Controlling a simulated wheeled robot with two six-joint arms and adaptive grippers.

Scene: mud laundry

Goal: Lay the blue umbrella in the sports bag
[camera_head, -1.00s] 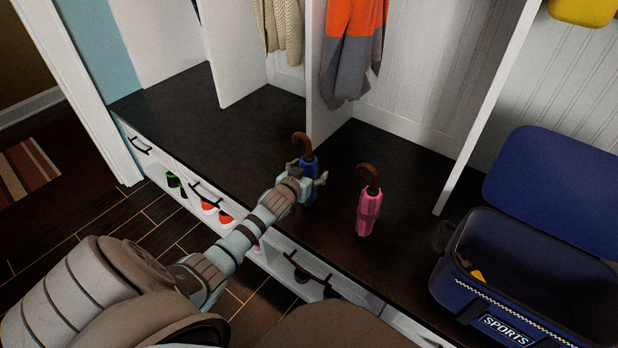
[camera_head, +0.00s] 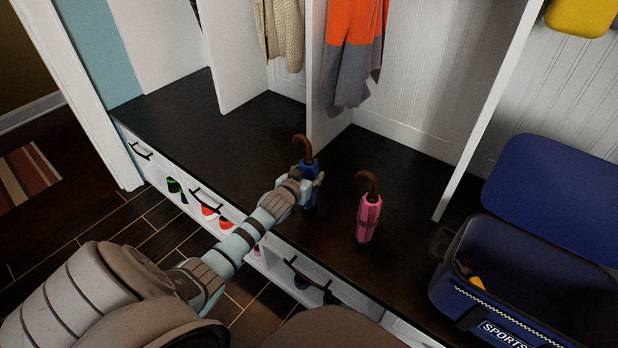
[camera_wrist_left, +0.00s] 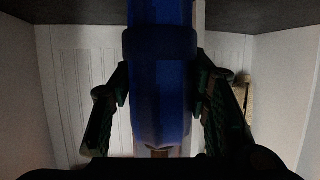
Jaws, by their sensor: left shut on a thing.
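The blue umbrella (camera_head: 309,170), with a brown hooked handle, stands upright on the dark bench top. My left gripper (camera_head: 310,184) is shut on its body, and the arm hides part of it. In the left wrist view the blue umbrella (camera_wrist_left: 160,90) runs down the middle between the two fingers of my left gripper (camera_wrist_left: 160,100). The sports bag (camera_head: 455,290), dark blue with a "SPORTS" label, stands open at the right of the bench, its lid (camera_head: 555,195) tilted back. A small orange-yellow thing (camera_head: 477,284) shows inside it. My right gripper is not in view.
A pink umbrella (camera_head: 369,218) stands upright between the blue umbrella and the bag. A white divider (camera_head: 318,80) rises behind the blue umbrella; another (camera_head: 490,110) stands left of the bag's lid. An orange and grey garment (camera_head: 352,60) hangs above. The bench's left part is clear.

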